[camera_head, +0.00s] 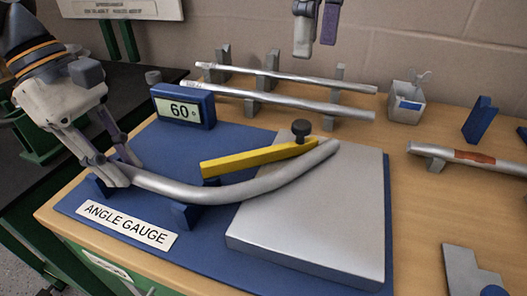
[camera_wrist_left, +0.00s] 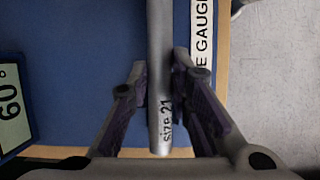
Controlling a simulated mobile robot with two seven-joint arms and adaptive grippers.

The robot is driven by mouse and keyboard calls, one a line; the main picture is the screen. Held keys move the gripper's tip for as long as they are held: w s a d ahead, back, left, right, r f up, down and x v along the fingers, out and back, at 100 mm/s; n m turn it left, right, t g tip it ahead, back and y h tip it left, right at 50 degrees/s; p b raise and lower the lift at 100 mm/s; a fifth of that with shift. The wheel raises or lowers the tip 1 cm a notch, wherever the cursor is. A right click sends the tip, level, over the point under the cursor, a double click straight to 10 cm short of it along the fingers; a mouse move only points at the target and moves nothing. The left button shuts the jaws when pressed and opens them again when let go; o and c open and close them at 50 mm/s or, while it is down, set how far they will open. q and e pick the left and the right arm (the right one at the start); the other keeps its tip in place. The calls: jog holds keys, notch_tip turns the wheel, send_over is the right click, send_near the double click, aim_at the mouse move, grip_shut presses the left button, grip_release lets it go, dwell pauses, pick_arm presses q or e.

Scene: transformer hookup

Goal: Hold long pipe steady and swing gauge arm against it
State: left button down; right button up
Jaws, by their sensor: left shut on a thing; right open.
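The long bent grey pipe (camera_head: 220,190) lies across the angle gauge's blue base (camera_head: 140,150) and onto its raised grey plate (camera_head: 320,220). My left gripper (camera_head: 118,175) is shut on the pipe's left end. In the left wrist view the pipe (camera_wrist_left: 160,60) runs between the fingers (camera_wrist_left: 160,95), with "size 21" printed near its end. The yellow gauge arm (camera_head: 255,160) lies along the far side of the pipe, near a black knob (camera_head: 301,129). Whether arm and pipe touch is unclear. My right gripper (camera_head: 316,50) is open and empty above the back of the table.
A display (camera_head: 183,106) reads 60 degrees. Two straight pipes (camera_head: 280,93) rest on grey stands behind the gauge. A small grey container (camera_head: 405,105) stands at the back right. Another pipe with a reddish patch (camera_head: 465,157) lies at the right.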

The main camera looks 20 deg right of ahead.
pick_arm(q)
jog(key=c, duration=1.4)
grip_release()
jog(key=v, duration=1.2)
